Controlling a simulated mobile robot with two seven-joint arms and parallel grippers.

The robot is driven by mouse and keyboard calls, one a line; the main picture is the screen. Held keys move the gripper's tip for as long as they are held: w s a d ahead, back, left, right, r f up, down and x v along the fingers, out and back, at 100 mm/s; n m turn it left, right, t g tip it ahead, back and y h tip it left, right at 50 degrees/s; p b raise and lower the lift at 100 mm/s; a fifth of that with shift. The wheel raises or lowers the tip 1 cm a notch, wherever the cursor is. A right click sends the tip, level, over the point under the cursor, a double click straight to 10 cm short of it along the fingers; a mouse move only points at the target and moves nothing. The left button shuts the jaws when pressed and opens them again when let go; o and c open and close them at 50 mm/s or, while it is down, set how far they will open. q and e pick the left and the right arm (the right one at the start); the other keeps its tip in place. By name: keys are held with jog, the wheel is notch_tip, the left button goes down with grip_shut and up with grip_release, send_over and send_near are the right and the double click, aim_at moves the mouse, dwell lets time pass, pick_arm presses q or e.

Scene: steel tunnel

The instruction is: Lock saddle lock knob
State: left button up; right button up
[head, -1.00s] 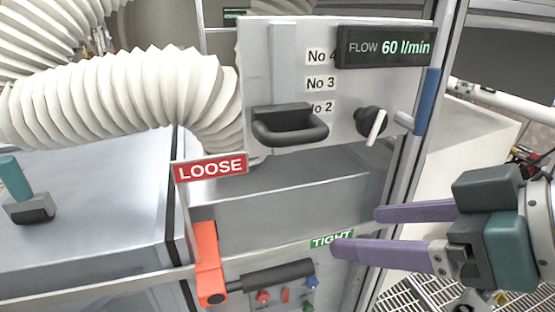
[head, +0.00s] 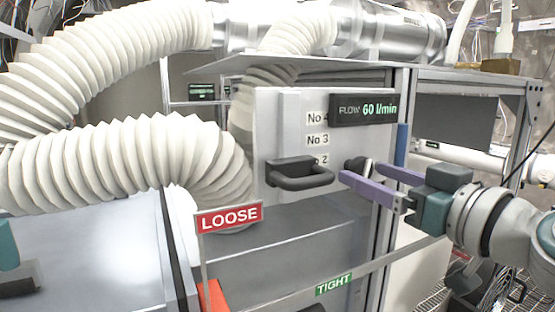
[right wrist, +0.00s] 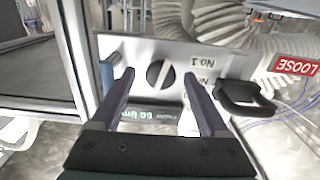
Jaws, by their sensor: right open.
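A dark round knob (head: 353,163) sits low on the right of the grey panel (head: 268,125). In the right wrist view the knob (right wrist: 158,74) shows a lighter bar across its face. My right gripper (head: 361,172) is open in front of the panel, with its purple fingers pointing at it. In the right wrist view the fingertips (right wrist: 157,73) lie on either side of the knob, and nothing is held. In the head view the near finger partly hides the knob. Contact cannot be told. No label naming a saddle lock shows.
A black handle (head: 300,174) projects left of the knob, and a blue bar (head: 402,145) stands right. Below are a red LOOSE sign (head: 229,217), a green TIGHT sign (head: 333,284) and an orange part (head: 212,297). Ribbed white hoses (head: 120,165) fill the left.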

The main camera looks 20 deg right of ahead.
jog(key=shift+w, duration=0.4)
jog(key=shift+a, duration=0.1)
grip_shut()
dwell(0.3)
